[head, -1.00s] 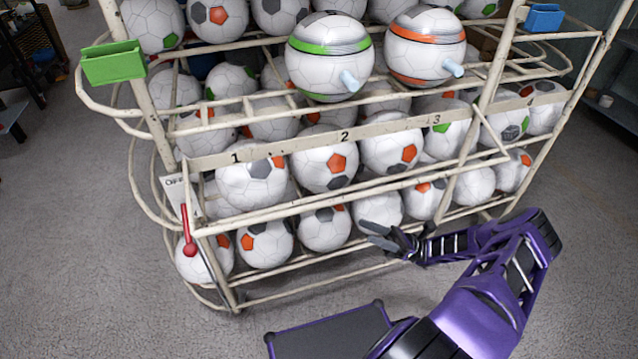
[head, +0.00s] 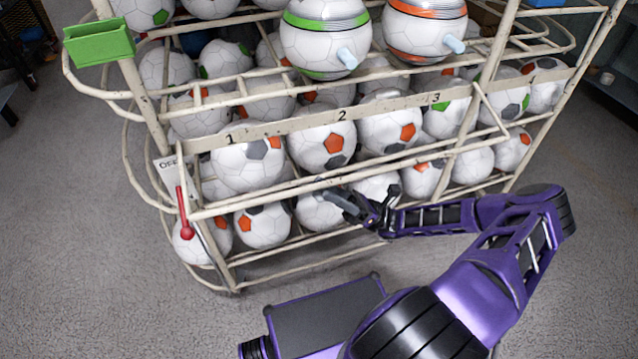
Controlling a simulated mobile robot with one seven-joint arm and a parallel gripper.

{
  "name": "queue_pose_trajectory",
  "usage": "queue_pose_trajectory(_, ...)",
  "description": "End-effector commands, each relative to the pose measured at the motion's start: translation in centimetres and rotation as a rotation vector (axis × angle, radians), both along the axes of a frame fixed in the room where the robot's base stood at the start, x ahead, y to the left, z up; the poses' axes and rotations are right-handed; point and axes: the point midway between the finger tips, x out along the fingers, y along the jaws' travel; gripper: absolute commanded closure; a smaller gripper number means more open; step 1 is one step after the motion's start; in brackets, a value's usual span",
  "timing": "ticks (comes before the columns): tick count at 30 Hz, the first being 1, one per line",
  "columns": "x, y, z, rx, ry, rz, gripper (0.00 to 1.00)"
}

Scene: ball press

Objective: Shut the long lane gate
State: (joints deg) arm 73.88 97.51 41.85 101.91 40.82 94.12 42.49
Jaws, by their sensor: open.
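A cream tube rack full of footballs stands ahead in the head view. A long flat rail with lane numbers (head: 385,105) runs across its front, and a long bare tube (head: 290,188) runs below it; I cannot tell which belongs to the lane gate or how far it stands open. A red-knobbed lever (head: 184,215) hangs at the left end, under a plate reading "OFF" (head: 166,163). My gripper (head: 340,202) is open, its fingers pointing left, in front of the lower balls and just below the long tube. I see no contact with the rack.
Two banded balls with pale blue pegs, one green (head: 325,38) and one orange (head: 424,42), sit on the upper level. A green bin (head: 98,43) hangs at the upper left, and part of a blue bin shows at the upper right. The floor (head: 80,260) at left is clear.

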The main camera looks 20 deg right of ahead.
Motion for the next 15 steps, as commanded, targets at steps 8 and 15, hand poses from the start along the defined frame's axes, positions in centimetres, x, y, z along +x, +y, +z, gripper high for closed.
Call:
queue_pose_trajectory(8, 0.4, 2.1, 2.1, 0.000, 0.000, 0.001, 0.50)
queue_pose_trajectory(15, 0.5, 2.3, 2.3, -0.001, 0.000, 0.000, 0.50)
